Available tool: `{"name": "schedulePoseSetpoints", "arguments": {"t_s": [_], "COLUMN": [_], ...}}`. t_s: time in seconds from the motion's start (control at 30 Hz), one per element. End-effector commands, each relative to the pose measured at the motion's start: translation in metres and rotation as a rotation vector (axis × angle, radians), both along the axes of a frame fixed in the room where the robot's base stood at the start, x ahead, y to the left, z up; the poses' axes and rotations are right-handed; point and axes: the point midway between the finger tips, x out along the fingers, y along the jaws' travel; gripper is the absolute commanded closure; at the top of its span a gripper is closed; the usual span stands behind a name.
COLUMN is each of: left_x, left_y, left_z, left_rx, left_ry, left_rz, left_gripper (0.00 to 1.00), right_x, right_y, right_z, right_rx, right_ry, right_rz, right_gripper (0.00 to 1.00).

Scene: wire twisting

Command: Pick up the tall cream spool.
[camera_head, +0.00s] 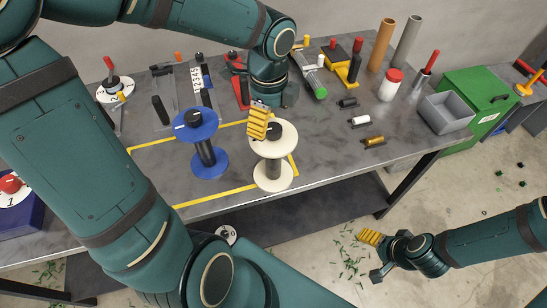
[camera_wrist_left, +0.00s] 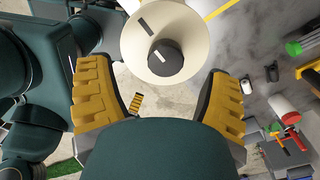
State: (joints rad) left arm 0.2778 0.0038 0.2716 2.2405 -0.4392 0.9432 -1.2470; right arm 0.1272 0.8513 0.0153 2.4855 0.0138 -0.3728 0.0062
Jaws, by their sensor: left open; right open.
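The tall cream spool (camera_head: 284,137) stands upright near the table's front edge, at the right end of the yellow-taped area. It has wide cream flanges and a dark core. My left gripper (camera_head: 259,122) is open at the upper left of its top flange, and its yellow finger hides part of that rim. In the left wrist view, the spool's top flange (camera_wrist_left: 138,42) and dark hub lie ahead of the two spread yellow fingers (camera_wrist_left: 157,82), with nothing gripped. I cannot tell whether a finger touches the flange. My right gripper (camera_head: 373,256) is open and empty, low over the floor at right.
A blue spool (camera_head: 197,125) stands just left of the cream one. A small white roll (camera_head: 360,121) and a brass piece (camera_head: 374,141) lie to the right. A red-capped white jar (camera_head: 390,85), tubes and a grey bin (camera_head: 446,113) stand farther right.

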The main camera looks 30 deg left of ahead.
Motion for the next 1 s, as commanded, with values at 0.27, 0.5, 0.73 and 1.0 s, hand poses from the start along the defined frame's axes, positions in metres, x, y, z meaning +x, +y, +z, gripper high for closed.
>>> {"name": "schedulePoseSetpoints", "arguments": {"t_s": [0.27,0.5,0.73,1.0], "left_x": [0.006,0.008,0.008,0.007], "left_y": [-0.003,-0.004,-0.004,-0.004], "left_z": [-0.030,-0.053,-0.054,-0.054], "left_rx": [-0.001,-0.001,0.000,0.000], "left_ry": [0.005,0.001,0.000,0.001], "left_rz": [-0.001,0.000,0.000,0.000], "left_gripper": [0.20,0.20,0.20,1.00], "right_x": [-0.003,-0.005,-0.005,-0.005], "right_y": [0.001,0.001,0.001,0.001], "right_z": [-0.009,-0.015,-0.014,-0.014], "right_rx": [0.002,0.003,0.003,0.003], "right_ry": [0.006,0.011,0.011,0.010], "right_rz": [0.004,0.009,0.009,0.008], "right_gripper": [0.22,0.22,0.22,0.22]}}
